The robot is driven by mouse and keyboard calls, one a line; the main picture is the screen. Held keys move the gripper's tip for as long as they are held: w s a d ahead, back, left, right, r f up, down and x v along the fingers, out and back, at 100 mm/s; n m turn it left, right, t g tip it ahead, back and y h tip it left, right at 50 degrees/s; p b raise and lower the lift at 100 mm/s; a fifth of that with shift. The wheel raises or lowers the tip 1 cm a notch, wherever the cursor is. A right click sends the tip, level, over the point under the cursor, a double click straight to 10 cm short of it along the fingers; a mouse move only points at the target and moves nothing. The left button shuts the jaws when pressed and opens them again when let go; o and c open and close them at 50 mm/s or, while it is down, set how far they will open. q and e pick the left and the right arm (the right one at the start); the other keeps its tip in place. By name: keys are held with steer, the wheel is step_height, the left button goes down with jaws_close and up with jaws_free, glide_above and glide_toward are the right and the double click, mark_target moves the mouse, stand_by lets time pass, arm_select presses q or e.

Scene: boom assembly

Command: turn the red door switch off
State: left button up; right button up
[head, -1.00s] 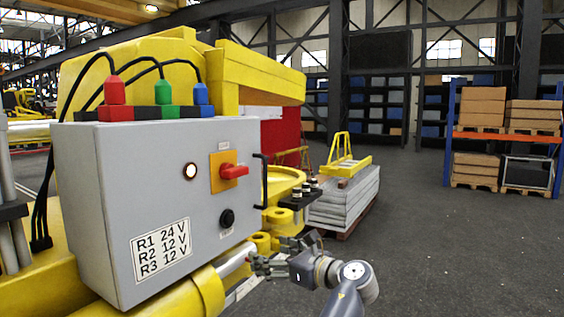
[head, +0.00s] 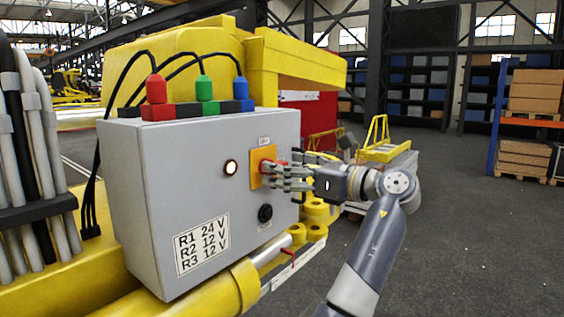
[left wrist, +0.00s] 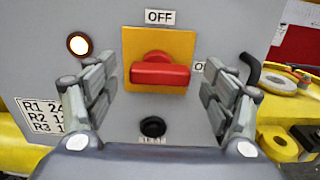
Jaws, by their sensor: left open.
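The red door switch (left wrist: 160,73) sits on a yellow plate (left wrist: 183,42) on a grey control box (head: 205,140). Its handle lies horizontal in the left wrist view, with an OFF label (left wrist: 160,17) above and a partly hidden label, seemingly ON, to its right. In the head view the switch (head: 267,168) is partly hidden by my fingers. My left gripper (head: 277,177) is open in front of the switch; in the left wrist view its fingers (left wrist: 158,80) stand to either side of the handle, apart from it. My right gripper is not in view.
A lit lamp (left wrist: 79,43) is left of the switch, and a black knob (left wrist: 153,126) is below. A black door handle (left wrist: 251,72) stands to the right. Cables with coloured plugs (head: 204,88) rise from the box top. Yellow machinery (head: 180,296) lies beneath; open floor is at right.

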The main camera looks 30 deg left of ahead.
arm_select(q)
steer(key=shift+w+a, duration=0.1)
steer(key=shift+a, duration=0.65)
steer(key=c, duration=1)
steer(key=shift+r+n, duration=0.1)
steer(key=shift+n, duration=0.2)
steer(key=shift+c, duration=0.2)
steer(key=n+b, duration=0.1)
steer(key=n, duration=0.4)
steer(key=n+b, duration=0.2)
steer(key=n, duration=0.4)
steer(key=s+n+b, duration=0.1)
steer(key=n, duration=0.5)
steer(key=shift+n, duration=0.4)
